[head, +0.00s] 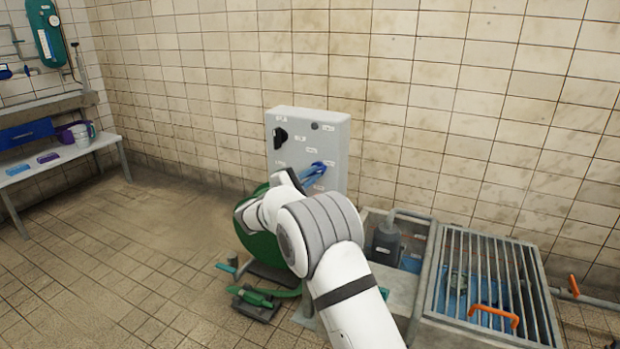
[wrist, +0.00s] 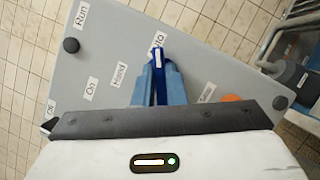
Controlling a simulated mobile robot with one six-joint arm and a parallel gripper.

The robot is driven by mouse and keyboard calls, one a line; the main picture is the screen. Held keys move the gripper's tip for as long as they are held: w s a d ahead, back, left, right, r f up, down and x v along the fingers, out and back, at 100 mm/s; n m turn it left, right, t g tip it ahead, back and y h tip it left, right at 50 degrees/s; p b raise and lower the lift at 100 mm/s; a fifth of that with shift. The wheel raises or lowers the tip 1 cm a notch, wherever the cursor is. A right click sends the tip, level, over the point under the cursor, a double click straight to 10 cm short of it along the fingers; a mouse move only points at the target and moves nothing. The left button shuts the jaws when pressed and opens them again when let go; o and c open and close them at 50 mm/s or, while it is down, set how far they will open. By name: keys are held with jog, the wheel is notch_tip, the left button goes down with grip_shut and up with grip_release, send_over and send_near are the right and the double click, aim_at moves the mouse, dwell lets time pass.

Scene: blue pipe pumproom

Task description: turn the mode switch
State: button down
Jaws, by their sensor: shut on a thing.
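The mode switch (wrist: 158,64) is a dark blue handle with a pale mark on the grey control panel (wrist: 120,35). My gripper (wrist: 158,75) is shut on it, with a light blue finger on each side. The handle points up toward a label that reads like "Auto", partly covered; a "Hand" label is to its left. In the head view my gripper (head: 318,169) reaches the front of the upright panel (head: 335,135). The switch's base is hidden by my fingers.
A black knob (head: 281,138) is on the panel's upper left. A green hose reel (head: 258,240) stands below, partly behind my arm. A barred grate (head: 488,275) with an orange handle (head: 493,316) is at right. A bench (head: 70,155) stands at left. Open tiled floor lies between.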

dwell(0.3)
jog(key=c, duration=1.5)
grip_release()
jog(key=shift+a, duration=0.1)
jog(key=p+v, duration=0.2)
jog(key=v, duration=0.5)
jog(key=shift+s+a+f, duration=0.1)
jog(key=shift+s+a, duration=0.1)
jog(key=shift+s, duration=0.1)
